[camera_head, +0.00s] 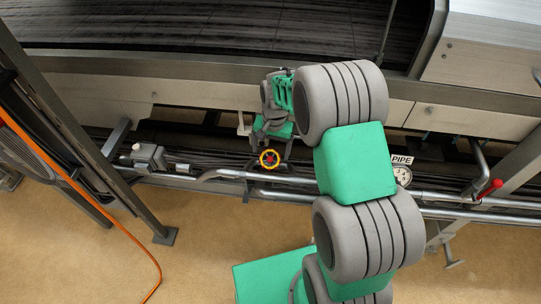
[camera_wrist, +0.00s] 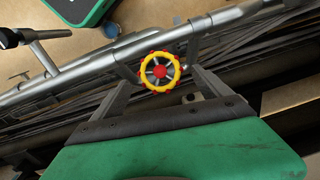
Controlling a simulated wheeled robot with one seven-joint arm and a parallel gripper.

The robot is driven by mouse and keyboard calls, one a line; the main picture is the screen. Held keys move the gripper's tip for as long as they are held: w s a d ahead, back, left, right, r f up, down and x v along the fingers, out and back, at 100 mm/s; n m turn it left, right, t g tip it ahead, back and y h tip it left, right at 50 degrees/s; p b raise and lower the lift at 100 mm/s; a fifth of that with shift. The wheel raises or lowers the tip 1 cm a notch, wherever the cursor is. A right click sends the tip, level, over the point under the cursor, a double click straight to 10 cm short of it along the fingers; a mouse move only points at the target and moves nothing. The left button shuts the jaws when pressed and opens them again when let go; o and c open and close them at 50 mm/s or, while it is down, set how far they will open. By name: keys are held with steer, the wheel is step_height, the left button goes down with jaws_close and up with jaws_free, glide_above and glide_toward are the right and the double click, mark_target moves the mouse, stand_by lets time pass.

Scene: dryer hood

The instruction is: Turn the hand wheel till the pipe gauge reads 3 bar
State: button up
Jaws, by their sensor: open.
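The hand wheel (camera_head: 270,158) is small, with a yellow rim, red knobs and a red hub, on the pipe run below the machine. In the wrist view the hand wheel (camera_wrist: 160,72) lies ahead, between the fingertips of my gripper (camera_wrist: 158,78). My gripper (camera_head: 269,150) is open, with a finger to each side of the wheel and a visible gap to the rim; I cannot tell the depth left. The pipe gauge (camera_head: 403,176) is a white dial under a PIPE label (camera_head: 402,160). My arm stands close at its left; the needle is too small to read.
A red-handled lever (camera_head: 490,189) is on the pipes at the right. A grey valve box (camera_head: 149,157) sits on the pipes at the left. An orange cable (camera_head: 140,245) hangs over the floor. The tan floor in front is mostly clear.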

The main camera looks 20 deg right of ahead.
mark_target(270, 157)
steer(key=shift+f, duration=1.5)
steer(key=shift+c, duration=0.4)
steer(key=c, duration=1.3)
steer(key=shift+a, duration=0.1)
